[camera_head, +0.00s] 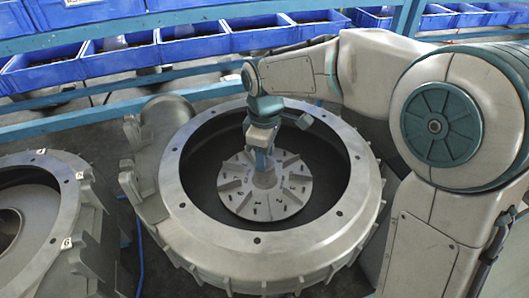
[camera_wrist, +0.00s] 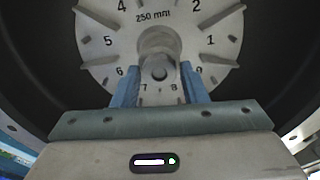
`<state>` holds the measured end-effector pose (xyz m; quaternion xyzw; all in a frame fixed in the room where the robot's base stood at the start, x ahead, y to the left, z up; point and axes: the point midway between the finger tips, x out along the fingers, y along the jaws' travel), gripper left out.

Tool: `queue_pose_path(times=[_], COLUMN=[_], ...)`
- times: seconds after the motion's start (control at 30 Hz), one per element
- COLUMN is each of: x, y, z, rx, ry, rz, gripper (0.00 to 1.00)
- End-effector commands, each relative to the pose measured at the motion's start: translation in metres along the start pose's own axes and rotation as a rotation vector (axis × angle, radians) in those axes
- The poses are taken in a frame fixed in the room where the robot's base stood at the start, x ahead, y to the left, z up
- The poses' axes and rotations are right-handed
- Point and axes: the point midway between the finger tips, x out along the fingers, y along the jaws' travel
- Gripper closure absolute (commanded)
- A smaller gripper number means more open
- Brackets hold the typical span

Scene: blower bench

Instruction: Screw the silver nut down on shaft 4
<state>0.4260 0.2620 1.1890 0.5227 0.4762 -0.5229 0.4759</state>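A pale round disc (camera_head: 290,197) with radial fins and printed numerals lies inside a large grey ring-shaped housing (camera_head: 180,190). In the wrist view the disc (camera_wrist: 97,42) reads "250" near its top. A grey central shaft (camera_wrist: 158,40) stands at its middle. A small round silver-grey piece, which looks like the nut (camera_wrist: 158,70), sits in front of the shaft, between my fingers. My gripper (camera_head: 263,168) points down over the disc's centre. In the wrist view its two blue fingers (camera_wrist: 159,75) stand apart on either side of this piece; contact is unclear. No label marks shaft 4.
A second grey housing (camera_head: 55,175) stands at the left. Blue bins (camera_head: 120,60) line a blue rack at the back. The housing's raised wall surrounds the disc, with a dark open gap between them.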

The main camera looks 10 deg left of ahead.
Motion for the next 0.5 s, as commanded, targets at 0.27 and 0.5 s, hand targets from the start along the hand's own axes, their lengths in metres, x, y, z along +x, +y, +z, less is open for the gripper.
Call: queue_pose_path(times=[0.27,0.5], x=[-0.0001,0.0006], y=[0.0,-0.0003], z=[-0.0001,-0.0002], rx=[0.002,0.034], ry=[0.0,0.0], rz=[0.0,0.0], gripper=[0.97,0.98])
